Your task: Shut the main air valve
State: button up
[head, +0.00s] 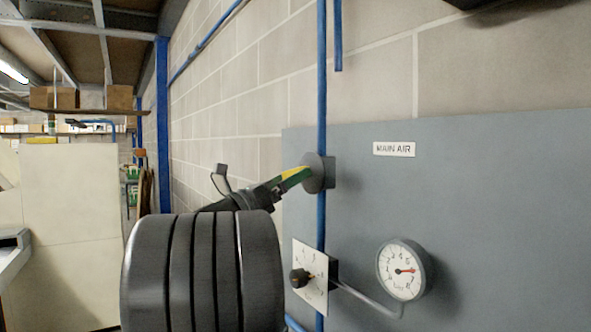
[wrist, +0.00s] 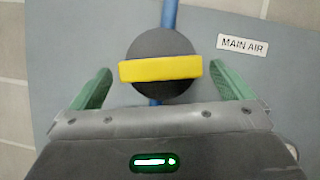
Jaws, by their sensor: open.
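The main air valve is a dark round body (wrist: 160,50) with a yellow lever handle (wrist: 160,68) on the blue pipe, beside the "MAIN AIR" label (head: 394,149). In the wrist view the yellow handle lies across the pipe's line, nearly level in the picture. My gripper (wrist: 163,85) is open, with one green finger on each side of the handle and a gap at both ends. In the head view my gripper (head: 292,179) reaches the valve body (head: 315,173), and my arm hides part of the scene.
A pressure gauge (head: 403,270) and a square dial plate with a black knob (head: 310,279) sit below the valve on the grey panel (head: 480,200). The blue pipe (head: 321,90) runs vertically past them. A block wall (head: 240,70) stands behind. Shelves with boxes (head: 55,98) are far left.

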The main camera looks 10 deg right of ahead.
jog(key=shift+x, duration=1.6)
jog(key=c, duration=0.9)
jog(key=shift+o, duration=0.2)
jog(key=shift+a+f+m+g+b, duration=0.1)
jog(key=shift+f+m+g+b, duration=0.15)
jog(key=shift+m+g+b, duration=0.65)
jog(key=shift+r+m+h, duration=0.2)
jog(key=shift+m+h, duration=0.1)
jog(key=shift+m, duration=0.9)
jog(key=o, duration=0.9)
jog(key=shift+c, duration=0.2)
jog(key=b+v, duration=0.3)
jog(key=v, duration=1)
jog(key=shift+a+f, duration=0.25)
jog(key=shift+a, duration=0.05)
